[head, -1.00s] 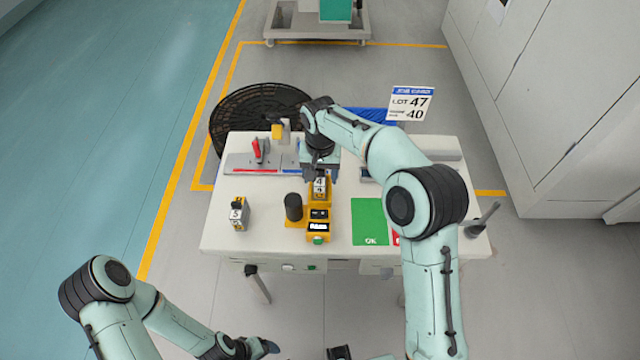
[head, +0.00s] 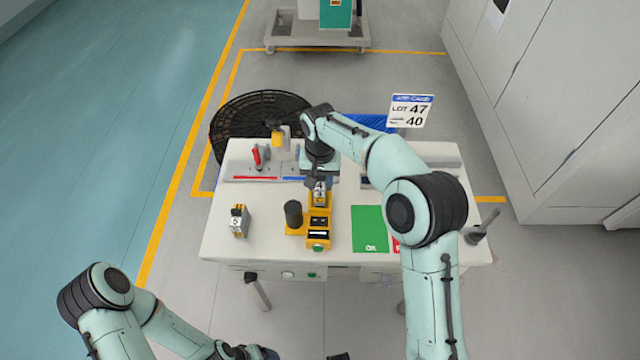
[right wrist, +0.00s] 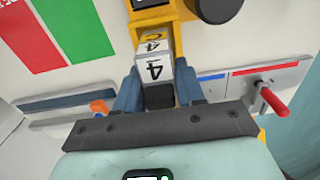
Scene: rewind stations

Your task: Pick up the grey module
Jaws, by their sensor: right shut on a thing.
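A grey module (head: 319,197) marked 4 stands in the yellow station on the white table; it also shows in the right wrist view (right wrist: 155,68). My right gripper (head: 319,184) is over it from above, and its blue fingers (right wrist: 158,88) are shut on the module's sides in the right wrist view. The gripper hides the module's top in the head view. A second grey module (head: 239,221) marked 5 stands upright on the table to the left, apart from the station. My left gripper (head: 250,352) is at the bottom edge, partly cut off.
The yellow station (head: 318,234) has a black cylinder (head: 293,213) at its left. A green OK mat (head: 369,229) lies to the right, partly beside my right arm. A fixture with a red lever (head: 257,156) stands at the back left. The table's front left is clear.

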